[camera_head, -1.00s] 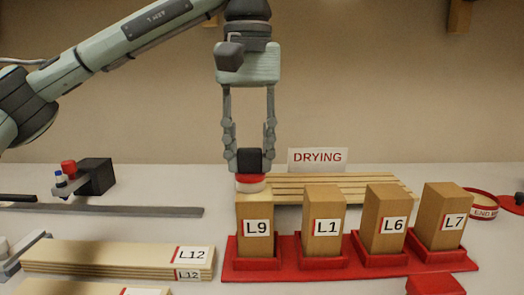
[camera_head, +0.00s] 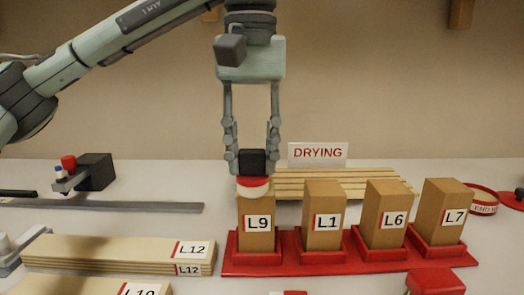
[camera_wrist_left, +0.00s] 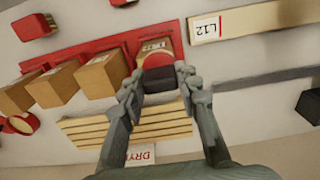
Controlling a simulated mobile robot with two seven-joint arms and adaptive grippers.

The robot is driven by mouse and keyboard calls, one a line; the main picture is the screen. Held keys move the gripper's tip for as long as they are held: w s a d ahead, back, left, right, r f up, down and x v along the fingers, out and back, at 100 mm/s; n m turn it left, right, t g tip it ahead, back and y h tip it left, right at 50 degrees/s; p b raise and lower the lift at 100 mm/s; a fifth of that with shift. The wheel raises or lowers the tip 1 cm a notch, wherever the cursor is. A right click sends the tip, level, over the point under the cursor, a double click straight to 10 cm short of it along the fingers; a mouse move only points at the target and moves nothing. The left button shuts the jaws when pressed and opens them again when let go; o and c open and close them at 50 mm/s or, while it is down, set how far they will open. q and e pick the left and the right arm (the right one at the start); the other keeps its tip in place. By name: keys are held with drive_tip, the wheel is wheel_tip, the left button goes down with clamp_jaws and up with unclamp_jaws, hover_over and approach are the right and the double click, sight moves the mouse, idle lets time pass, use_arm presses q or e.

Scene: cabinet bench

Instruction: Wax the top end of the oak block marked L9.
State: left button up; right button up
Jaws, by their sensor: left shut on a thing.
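The oak block marked L9 (camera_head: 257,240) stands upright in the leftmost seat of the red rack (camera_head: 300,262). My left gripper (camera_head: 252,163) points straight down above it, shut on the black grip of a round applicator (camera_head: 254,184) with a red upper part and a pale lower part. The pale part sits at the top end of L9, over its front edge, and appears to touch it. Most of that end face is hidden. The wrist view also shows the applicator (camera_wrist_left: 158,62) over L9 (camera_wrist_left: 155,45). My right gripper is not in view.
Blocks L1 (camera_head: 324,215), L6 (camera_head: 385,218) and L7 (camera_head: 441,212) stand to the right in the rack. The slatted DRYING rack (camera_head: 345,184) is empty behind. L12 boards (camera_head: 110,252) lie at left. A red roll (camera_head: 484,201) lies at right.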

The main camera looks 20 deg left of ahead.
use_arm(q)
drive_tip(key=shift+s+a, duration=0.1)
drive_tip(key=shift+a, duration=0.25)
drive_tip(key=shift+w+d, duration=0.45)
drive_tip(key=shift+w, duration=0.35)
drive_tip(key=shift+w+d, duration=0.45)
drive_tip(key=shift+w, duration=0.35)
drive_tip(key=shift+s+a+f, duration=0.15)
drive_tip(key=shift+s+a, duration=0.3)
drive_tip(key=shift+s, duration=0.4)
drive_tip(key=shift+r, duration=3.05)
wheel_tip(320, 180, up, 3)
